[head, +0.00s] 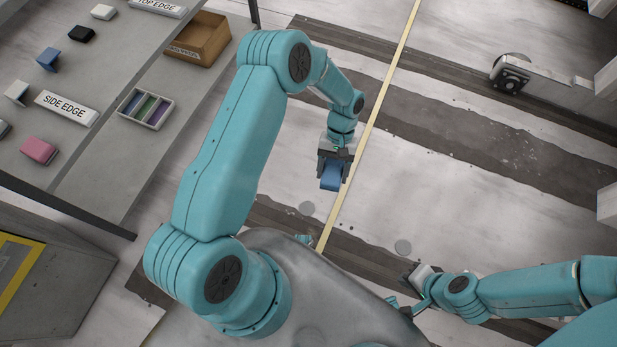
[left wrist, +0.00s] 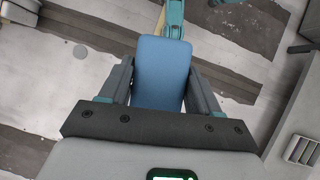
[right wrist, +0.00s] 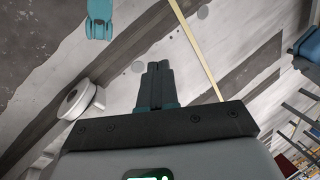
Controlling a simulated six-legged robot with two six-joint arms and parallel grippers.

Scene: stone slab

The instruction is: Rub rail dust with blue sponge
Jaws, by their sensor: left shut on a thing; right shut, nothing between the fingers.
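My left gripper (head: 334,163) is shut on the blue sponge (head: 331,176) and holds it over the pale stone slab, beside the long thin yellowish rail (head: 384,88). In the left wrist view the sponge (left wrist: 162,72) sits upright between the two dark fingers. How high it is above the slab I cannot tell. My right gripper (head: 408,276) is shut and empty at the lower right; its closed fingers (right wrist: 155,85) show in the right wrist view, and the rail (right wrist: 196,50) runs to the right of them. I cannot make out dust on the rail itself.
A grey bench (head: 120,135) at the left bears a cardboard box (head: 198,39), a divided tray (head: 145,108), a "SIDE EDGE" label (head: 67,108), a pink block (head: 38,150) and other small blocks. Dark strips cross the slab. A machine with a round dark part (head: 510,76) stands at the upper right.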

